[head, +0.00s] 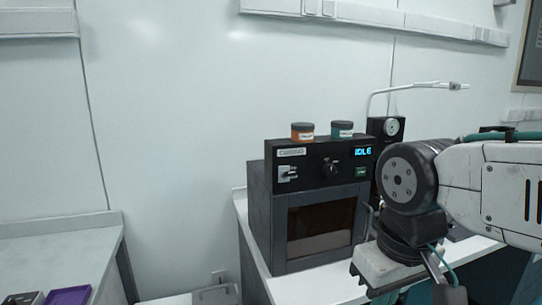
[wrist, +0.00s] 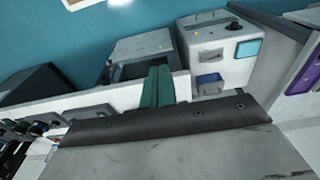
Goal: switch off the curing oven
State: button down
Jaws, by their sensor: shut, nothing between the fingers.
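The curing oven (head: 257,215) is a dark grey box on a white bench in the head view. I cannot tell which way the toggle points. The windowed door is closed. My arm is right of the oven, and its wrist hides part of the bench. My gripper's teal fingers (wrist: 157,87) are shut and empty in the wrist view, with the oven not recognisable there.
A second bench (head: 60,228) is at left. The wrist view shows a white box with a knob (wrist: 207,42) and a grey open-fronted box (wrist: 140,48).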

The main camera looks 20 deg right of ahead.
notch_tip(320, 180, up, 27)
jog(key=t, duration=0.2)
send_over(289, 173)
jog(key=shift+d+f, duration=0.2)
jog(key=shift+d, duration=0.15)
jog(key=x, duration=0.9)
jog(key=shift+s+f, duration=0.1)
jog(key=shift+f, duration=0.2)
jog(key=f, duration=0.1)
jog(key=s+f, duration=0.1)
jog(key=f, duration=0.1)
jog(key=shift+s, duration=0.2)
jog(key=shift+s+f, duration=0.2)
jog(key=shift+f, duration=0.3)
